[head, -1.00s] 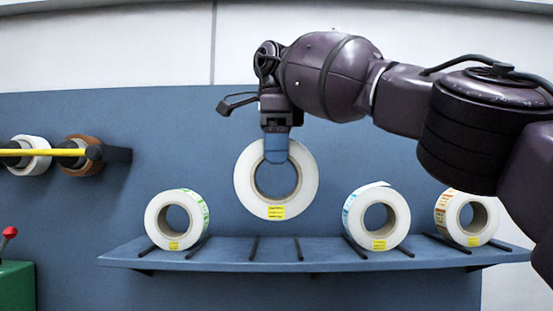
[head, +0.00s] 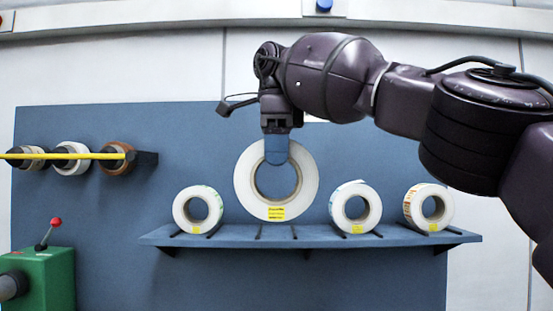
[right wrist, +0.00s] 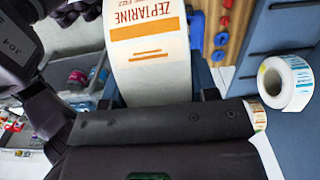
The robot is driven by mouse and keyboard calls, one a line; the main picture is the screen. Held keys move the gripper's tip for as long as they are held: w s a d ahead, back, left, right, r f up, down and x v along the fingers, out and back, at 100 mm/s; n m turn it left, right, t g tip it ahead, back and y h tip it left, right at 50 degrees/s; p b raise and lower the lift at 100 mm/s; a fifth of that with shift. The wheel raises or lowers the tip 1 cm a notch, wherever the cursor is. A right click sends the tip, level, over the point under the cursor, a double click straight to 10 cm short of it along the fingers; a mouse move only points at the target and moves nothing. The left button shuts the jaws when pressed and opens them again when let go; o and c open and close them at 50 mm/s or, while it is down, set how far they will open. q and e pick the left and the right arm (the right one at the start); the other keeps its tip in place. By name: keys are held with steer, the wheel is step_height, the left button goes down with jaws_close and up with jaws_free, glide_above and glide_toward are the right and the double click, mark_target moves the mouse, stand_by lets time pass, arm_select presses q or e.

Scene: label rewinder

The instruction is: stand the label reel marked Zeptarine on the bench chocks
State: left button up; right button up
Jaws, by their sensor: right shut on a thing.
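My right gripper (head: 276,152) is shut on the upper rim of a large white label reel (head: 308,182). The reel hangs upright with its open core facing me and a small yellow tag at the bottom. In the right wrist view the label strip on the reel (right wrist: 148,60) reads ZEPTARINE in orange-brown print. In the head view the reel overlaps the blue shelf behind it, with a gap of shelf slots below. My left gripper is not in view. I cannot make out any bench chocks.
The blue shelf (head: 270,243) holds three smaller-looking reels: one at left (head: 181,208), two at right (head: 370,210) (head: 410,208). A yellow bar (head: 45,155) carries rolls at far left. A green machine (head: 50,282) with a red-knobbed lever stands lower left.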

steer(key=shift+s+d+f, duration=0.15)
steer(key=shift+s+d, duration=0.05)
steer(key=shift+s, duration=0.15)
steer(key=shift+w+d+f+n, duration=0.15)
steer(key=shift+f, duration=0.3)
steer(key=shift+w+d+f+n, duration=0.1)
steer(key=shift+d+f+n, duration=0.05)
steer(key=shift+f, duration=0.25)
steer(key=s+d+f+n, duration=0.3)
steer(key=f, duration=0.5)
steer(key=s+d+f+n, duration=0.3)
steer(key=d+f, duration=0.1)
steer(key=f, duration=0.4)
steer(key=s+d+f+n, duration=0.2)
steer(key=s+d+f, duration=0.1)
steer(key=f, duration=0.6)
steer(key=shift+s+d+n, duration=0.15)
steer(key=shift+s+n, duration=0.25)
steer(key=shift+s, duration=0.15)
steer(key=s+d+f+n, duration=0.3)
steer(key=f, duration=0.5)
steer(key=s+d+f+n, duration=0.2)
steer(key=s+d+f, duration=0.1)
steer(key=f, duration=0.5)
steer(key=s+d+f+n, duration=0.3)
steer(key=f, duration=0.5)
steer(key=shift+s+d+n, duration=0.25)
steer(key=shift+d+n, duration=0.05)
steer(key=shift+d, duration=0.1)
steer(key=shift+a, duration=0.45)
